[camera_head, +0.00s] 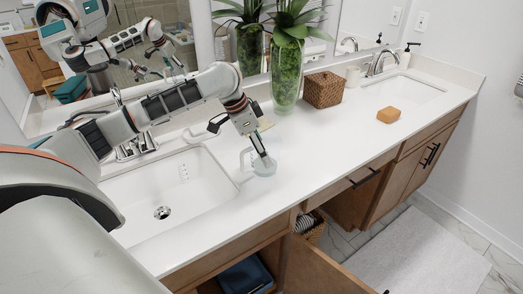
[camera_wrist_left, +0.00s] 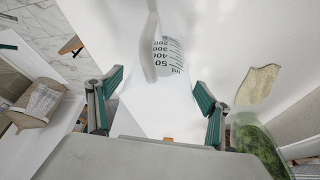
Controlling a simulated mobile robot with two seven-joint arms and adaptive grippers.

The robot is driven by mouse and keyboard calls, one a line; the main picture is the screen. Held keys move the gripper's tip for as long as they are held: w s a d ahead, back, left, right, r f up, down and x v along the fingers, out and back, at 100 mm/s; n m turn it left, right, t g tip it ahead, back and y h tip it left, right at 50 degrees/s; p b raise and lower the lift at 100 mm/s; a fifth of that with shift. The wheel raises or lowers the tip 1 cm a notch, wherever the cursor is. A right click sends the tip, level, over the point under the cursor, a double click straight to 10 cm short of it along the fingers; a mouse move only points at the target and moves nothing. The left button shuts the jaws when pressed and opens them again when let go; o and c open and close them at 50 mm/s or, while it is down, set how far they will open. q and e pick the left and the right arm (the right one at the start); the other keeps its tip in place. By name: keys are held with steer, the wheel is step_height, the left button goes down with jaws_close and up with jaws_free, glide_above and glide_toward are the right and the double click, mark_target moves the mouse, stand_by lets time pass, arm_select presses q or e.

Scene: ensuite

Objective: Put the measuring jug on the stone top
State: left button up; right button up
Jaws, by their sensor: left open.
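The measuring jug (camera_head: 263,169) is a small clear vessel that appears to stand on the white stone top (camera_head: 318,150), just right of the left sink. Its handle is on the left side in the head view. My left gripper (camera_head: 265,160) is over the jug, pointing down, and partly hides it. In the left wrist view the jug (camera_wrist_left: 166,55) shows its dark scale marks beyond my spread, open fingers (camera_wrist_left: 158,105). Whether the fingers touch the jug cannot be told. My right gripper is not directly in view.
The left sink (camera_head: 165,195) lies beside the jug. Behind stand a tall green-filled glass vase (camera_head: 287,75) and a woven box (camera_head: 323,90). The top between is clear. A cabinet door (camera_head: 318,270) hangs open below.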

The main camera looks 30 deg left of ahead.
arm_select(q)
steer(key=shift+f+b, duration=0.15)
steer(key=shift+b, duration=0.3)
steer(key=p+v, duration=0.3)
steer(key=v, duration=0.9)
steer(key=shift+r, duration=0.25)
arm_select(e)
steer(key=shift+d+r, duration=0.3)
steer(key=shift+r, duration=0.35)
steer(key=shift+a+r, duration=0.1)
steer(key=shift+a, duration=0.1)
arm_select(q)
steer(key=shift+d+f, duration=0.1)
arm_select(e)
steer(key=shift+s, duration=0.1)
